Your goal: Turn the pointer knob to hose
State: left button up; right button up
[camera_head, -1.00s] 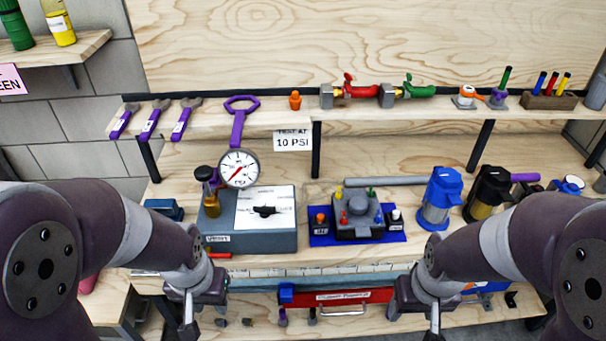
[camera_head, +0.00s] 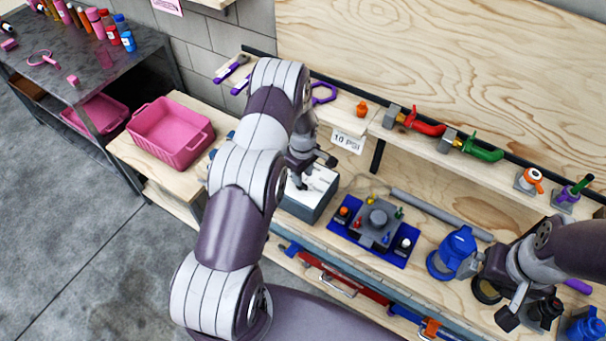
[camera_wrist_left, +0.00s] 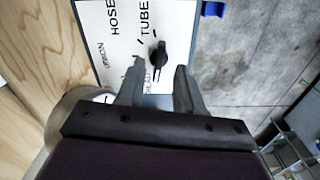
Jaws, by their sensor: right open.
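The black pointer knob (camera_wrist_left: 158,55) stands on the white panel (camera_wrist_left: 120,45) in the left wrist view. HOSE and TUBE are printed above and to the left of it, UNION further left; a label below is partly hidden. Which label its pointer end marks is not clear. My left gripper (camera_wrist_left: 158,90) is open, its fingertips just short of the knob and to either side of it, with nothing between them. In the head view my left gripper (camera_head: 301,182) is over the panel box (camera_head: 318,190), hiding the knob. My right gripper (camera_head: 527,312) is open and empty at the right.
A blue mat with a grey fixture (camera_head: 376,219) lies right of the panel box. A blue-topped canister (camera_head: 455,250) stands near my right arm. Red and green valves (camera_head: 480,149) sit on the shelf above. A pink bin (camera_head: 170,135) stands at the left.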

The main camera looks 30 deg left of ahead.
aim_at(304, 184)
pick_arm(q)
jog(key=f, duration=0.3)
jog(key=shift+d+f+p, duration=0.1)
jog(key=shift+d+p, duration=0.1)
jog(key=shift+p, duration=0.2)
jog(key=shift+a+f, duration=0.1)
jog(key=shift+f, duration=0.15)
grip_shut()
